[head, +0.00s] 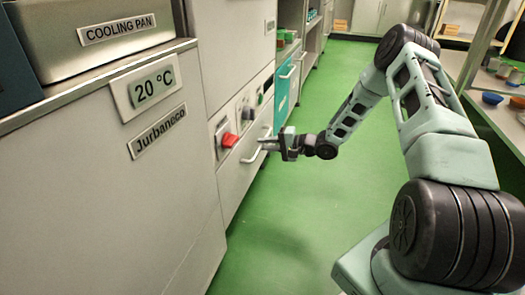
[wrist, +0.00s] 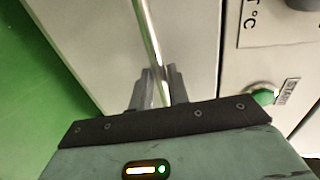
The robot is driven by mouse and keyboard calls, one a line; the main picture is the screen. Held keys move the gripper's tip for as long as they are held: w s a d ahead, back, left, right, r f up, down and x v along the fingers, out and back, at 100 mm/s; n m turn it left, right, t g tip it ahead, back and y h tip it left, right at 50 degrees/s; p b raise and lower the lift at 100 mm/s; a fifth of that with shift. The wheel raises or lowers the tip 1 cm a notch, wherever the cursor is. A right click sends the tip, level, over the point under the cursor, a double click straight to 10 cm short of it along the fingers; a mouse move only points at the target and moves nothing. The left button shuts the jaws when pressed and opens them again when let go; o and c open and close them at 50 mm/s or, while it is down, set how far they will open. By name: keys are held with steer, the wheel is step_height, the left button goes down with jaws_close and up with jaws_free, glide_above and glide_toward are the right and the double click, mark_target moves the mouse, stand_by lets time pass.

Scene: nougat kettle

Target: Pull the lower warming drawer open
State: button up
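A white drawer front (head: 236,182) with a pale bar handle (head: 255,150) is in the lower middle of the cabinet row in the head view. It appears closed, flush with its neighbours. My gripper (head: 268,144) is at this handle, reaching in from the right. In the wrist view the metal handle (wrist: 148,35) runs down between the two dark fingers of my gripper (wrist: 160,80). The fingers stand close on either side of the bar. I cannot tell whether they press on it.
A green button (wrist: 265,95) shows in the wrist view. A teal front (head: 283,88) is further along. The green floor (head: 290,215) is clear in front. A counter with bowls (head: 492,98) stands at right.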

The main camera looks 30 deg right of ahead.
steer(key=shift+x, duration=0.75)
jaws_close()
steer(key=f+p+v, duration=0.2)
steer(key=p+v, duration=0.2)
steer(key=v, duration=0.6)
steer(key=s+f+p+v, duration=0.1)
steer(key=p+v, duration=0.3)
steer(key=v, duration=0.7)
steer(key=f+p+v, duration=0.3)
steer(key=p+v, duration=0.1)
steer(key=v, duration=0.6)
steer(key=shift+s+d+f, duration=0.25)
steer(key=shift+s+d, duration=0.05)
steer(key=shift+d, duration=0.2)
jaws_free()
